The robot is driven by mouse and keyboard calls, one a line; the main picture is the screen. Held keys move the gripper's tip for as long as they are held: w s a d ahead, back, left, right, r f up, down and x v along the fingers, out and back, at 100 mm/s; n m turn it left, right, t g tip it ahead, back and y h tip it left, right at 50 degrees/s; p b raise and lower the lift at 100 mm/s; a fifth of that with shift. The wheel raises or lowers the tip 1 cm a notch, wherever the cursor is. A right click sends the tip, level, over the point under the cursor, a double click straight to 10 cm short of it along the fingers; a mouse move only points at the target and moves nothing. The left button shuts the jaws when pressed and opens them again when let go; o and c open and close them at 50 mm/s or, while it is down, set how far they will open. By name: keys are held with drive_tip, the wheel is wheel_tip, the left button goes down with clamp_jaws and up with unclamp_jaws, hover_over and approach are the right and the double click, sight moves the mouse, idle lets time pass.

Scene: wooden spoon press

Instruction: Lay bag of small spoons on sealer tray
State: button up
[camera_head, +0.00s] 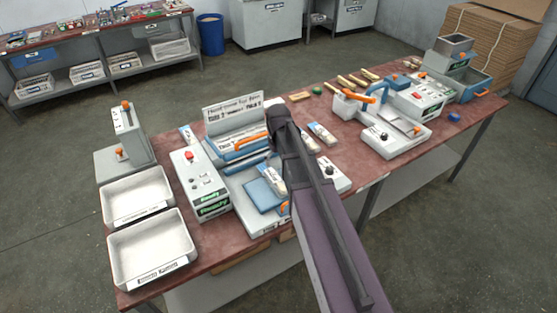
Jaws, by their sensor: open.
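The sealer tray is a blue plate (261,196) on a light grey sealer base left of my arm in the head view. A small bag of spoons (270,179), pale with a blue band, appears to lie over the tray's right side, close to my arm. Whether it rests fully on the plate cannot be told. Other similar bags (321,133) lie behind and right of my arm, one partly hidden by it. The dark end of my arm stands over the table beside the tray. My gripper is hidden behind the arm, so its fingers do not show.
A control box (200,184) and two white bins (152,246) stand left of the tray. Another machine (397,133) and wooden pieces (352,82) occupy the right. Some red tabletop (345,165) is bare right of my arm.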

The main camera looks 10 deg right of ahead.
idle(0.3)
drive_tip(key=s+m, duration=0.3)
drive_tip(key=s, duration=1.3)
drive_tip(key=shift+m, duration=0.3)
